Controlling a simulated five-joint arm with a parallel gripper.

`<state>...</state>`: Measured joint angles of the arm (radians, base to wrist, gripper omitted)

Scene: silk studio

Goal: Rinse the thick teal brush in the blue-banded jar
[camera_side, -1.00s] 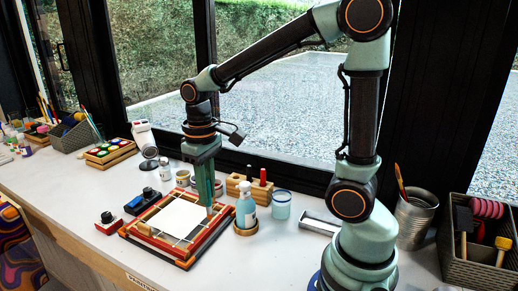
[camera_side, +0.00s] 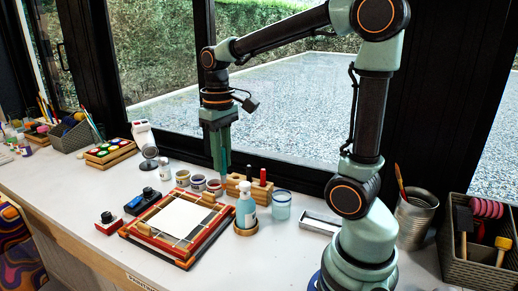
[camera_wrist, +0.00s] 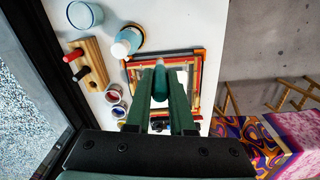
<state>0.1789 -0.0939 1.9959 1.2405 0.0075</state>
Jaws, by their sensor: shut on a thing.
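My gripper (camera_side: 220,150) is shut on the thick teal brush and holds it in the air above the back of the table. In the wrist view the brush (camera_wrist: 159,82) shows between the two green fingers, its end toward the wooden frame; its far end is hidden. The blue-banded jar (camera_side: 281,206), a clear glass with bluish contents, stands on the table to the right of and below my gripper. In the wrist view the jar (camera_wrist: 85,15) is at the top left, apart from the brush.
A wooden rack (camera_side: 236,181) with red and black upright handles stands between gripper and jar. A teal-white bottle (camera_side: 246,209) stands beside the jar. Paint pots (camera_side: 198,182) sit below my gripper. A red-and-wood frame (camera_side: 140,228) with white cloth lies in front. The window is close behind.

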